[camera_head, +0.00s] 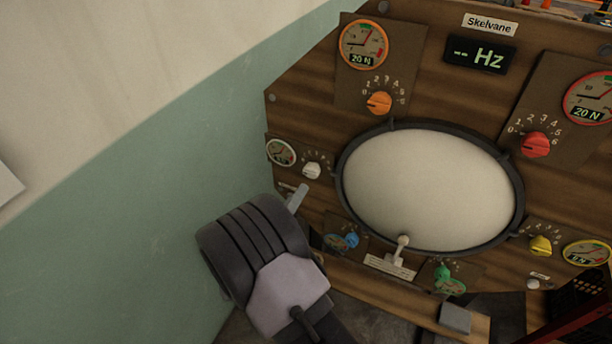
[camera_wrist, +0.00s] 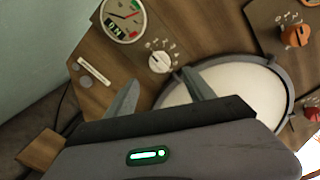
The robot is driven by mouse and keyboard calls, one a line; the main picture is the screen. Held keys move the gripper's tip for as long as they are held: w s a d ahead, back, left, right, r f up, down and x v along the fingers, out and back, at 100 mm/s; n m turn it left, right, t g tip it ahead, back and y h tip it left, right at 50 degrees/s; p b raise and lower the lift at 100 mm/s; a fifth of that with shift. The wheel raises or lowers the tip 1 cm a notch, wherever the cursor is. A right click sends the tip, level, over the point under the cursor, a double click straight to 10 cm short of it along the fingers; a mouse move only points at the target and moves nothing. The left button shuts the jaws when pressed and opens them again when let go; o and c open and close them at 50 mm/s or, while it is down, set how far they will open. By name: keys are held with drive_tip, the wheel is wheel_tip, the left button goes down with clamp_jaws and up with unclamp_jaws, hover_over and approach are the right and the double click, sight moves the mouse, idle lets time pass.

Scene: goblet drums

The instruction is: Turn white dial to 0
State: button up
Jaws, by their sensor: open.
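The white dial (camera_head: 312,171) is a small knob on the left side of the wooden panel, beside a white-rimmed gauge (camera_head: 281,152). In the wrist view the white dial (camera_wrist: 160,62) shows just beyond my gripper (camera_wrist: 159,77), roughly between the two spread fingertips and apart from them. The gauge (camera_wrist: 123,18) is above left of it there. A ring of marks surrounds the dial; I cannot read which number it points to. In the head view my gripper (camera_head: 298,196) is below left of the dial, with one finger clearly visible. The jaws are open and empty.
The round drumhead (camera_head: 430,190) with its dark rim lies right of the dial. The orange knob (camera_head: 379,102) is above, the blue knob (camera_head: 351,240) below, and the red knob (camera_head: 536,144) far right. A green wall (camera_head: 130,220) stands at the left.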

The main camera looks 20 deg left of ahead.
drive_tip(key=s+p, duration=0.1)
drive_tip(key=s, duration=0.6)
drive_tip(key=shift+s+a, duration=0.15)
drive_tip(key=shift+a, duration=0.1)
